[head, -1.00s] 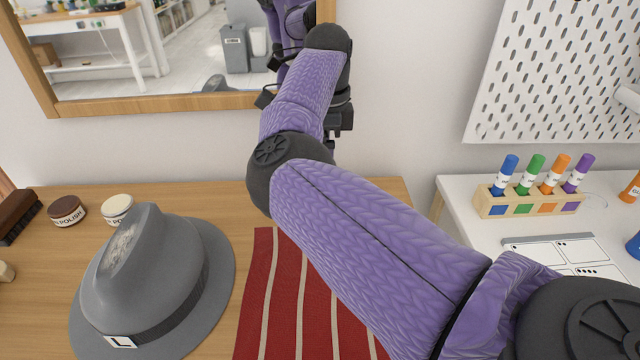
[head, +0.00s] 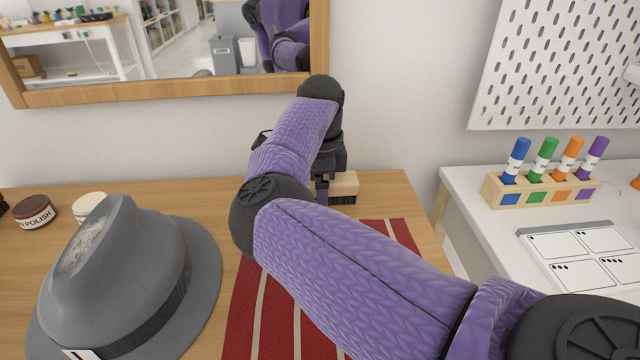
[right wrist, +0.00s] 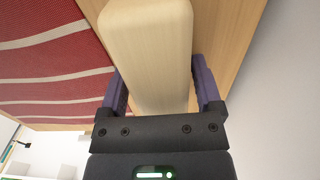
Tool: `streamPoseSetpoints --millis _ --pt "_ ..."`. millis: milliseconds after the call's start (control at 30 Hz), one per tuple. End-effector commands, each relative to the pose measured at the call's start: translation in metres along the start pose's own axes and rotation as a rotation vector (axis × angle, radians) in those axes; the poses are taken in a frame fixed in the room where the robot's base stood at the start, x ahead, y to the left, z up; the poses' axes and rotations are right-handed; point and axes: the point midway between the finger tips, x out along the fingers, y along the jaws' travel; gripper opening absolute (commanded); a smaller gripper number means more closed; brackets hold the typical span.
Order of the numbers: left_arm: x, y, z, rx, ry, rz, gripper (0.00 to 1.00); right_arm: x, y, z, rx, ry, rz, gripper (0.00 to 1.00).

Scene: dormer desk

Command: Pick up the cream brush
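The cream brush (head: 344,186), a pale block with dark bristles below, stands on the wooden desk near the back right, behind the striped cloth. My right gripper (head: 323,188) is down at its left part, mostly hidden by my wrist and arm. In the right wrist view the brush's pale wooden back (right wrist: 150,55) lies between the two spread fingers of my right gripper (right wrist: 160,85). A narrow gap shows beside the right finger; contact on the left side is unclear. My left gripper is not in view.
A grey hat (head: 120,270) stands at the left, with polish tins (head: 35,212) behind it. A red striped cloth (head: 250,325) lies under my arm. A mirror (head: 170,98) hangs behind. A marker block (head: 540,192) and a card tray (head: 580,250) are on the white table.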

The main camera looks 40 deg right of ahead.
Motion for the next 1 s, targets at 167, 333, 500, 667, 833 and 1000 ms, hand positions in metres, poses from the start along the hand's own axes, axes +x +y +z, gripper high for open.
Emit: streamPoseSetpoints --millis 167,333,500,667,833,1000 --pt "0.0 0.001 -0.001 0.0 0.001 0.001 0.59 0.0 0.0 0.0 0.0 0.0 0.0 0.43" --pt "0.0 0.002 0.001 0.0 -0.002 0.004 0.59 0.0 0.0 0.0 0.0 0.0 0.0 0.07" --pt "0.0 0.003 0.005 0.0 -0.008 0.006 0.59 0.0 0.0 0.0 0.0 0.0 0.0 0.03" --pt "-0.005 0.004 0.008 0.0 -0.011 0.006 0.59 -0.008 0.0 0.0 0.0 -0.001 -0.002 0.03" --pt "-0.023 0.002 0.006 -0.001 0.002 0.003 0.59 -0.045 0.0 0.0 0.001 -0.003 -0.006 0.03" --pt "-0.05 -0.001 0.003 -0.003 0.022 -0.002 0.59 -0.104 0.0 -0.001 0.0 -0.003 -0.007 0.03"
